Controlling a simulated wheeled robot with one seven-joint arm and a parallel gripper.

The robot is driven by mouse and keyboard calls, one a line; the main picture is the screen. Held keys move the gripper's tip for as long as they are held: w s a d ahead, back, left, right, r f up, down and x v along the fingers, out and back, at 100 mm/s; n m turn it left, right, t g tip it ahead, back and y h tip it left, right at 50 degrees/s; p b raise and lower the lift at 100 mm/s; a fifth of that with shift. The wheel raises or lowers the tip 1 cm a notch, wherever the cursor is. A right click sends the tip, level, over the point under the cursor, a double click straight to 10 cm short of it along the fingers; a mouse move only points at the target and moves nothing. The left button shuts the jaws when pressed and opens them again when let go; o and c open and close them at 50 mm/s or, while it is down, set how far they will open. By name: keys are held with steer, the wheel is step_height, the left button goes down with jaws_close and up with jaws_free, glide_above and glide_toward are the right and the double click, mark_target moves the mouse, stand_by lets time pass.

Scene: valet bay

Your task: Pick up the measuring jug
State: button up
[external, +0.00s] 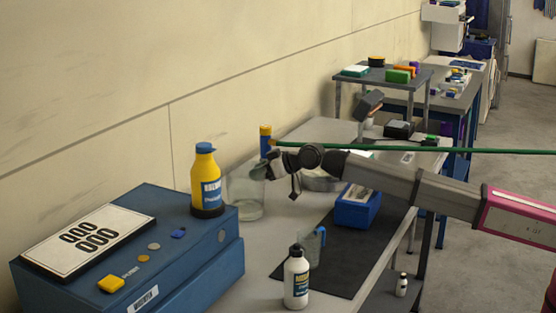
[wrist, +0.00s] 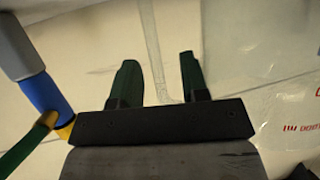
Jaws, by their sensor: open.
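The measuring jug (external: 243,197) is a clear, see-through vessel standing on the bench beside the blue case. In the wrist view the clear jug (wrist: 285,75) fills the right side, with red print on its wall. A clear strip, apparently its handle, runs down between my fingers. My gripper (external: 262,169) is at the jug's upper right side in the external view. In the wrist view my gripper (wrist: 157,82) is open, its two dark fingers on either side of the strip. I cannot tell whether they touch it.
A yellow bottle (external: 205,180) stands on the blue case (external: 190,265) left of the jug. A green hose (external: 430,150) crosses behind my arm. A white bottle (external: 297,278) stands in front.

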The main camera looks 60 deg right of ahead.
jaws_close()
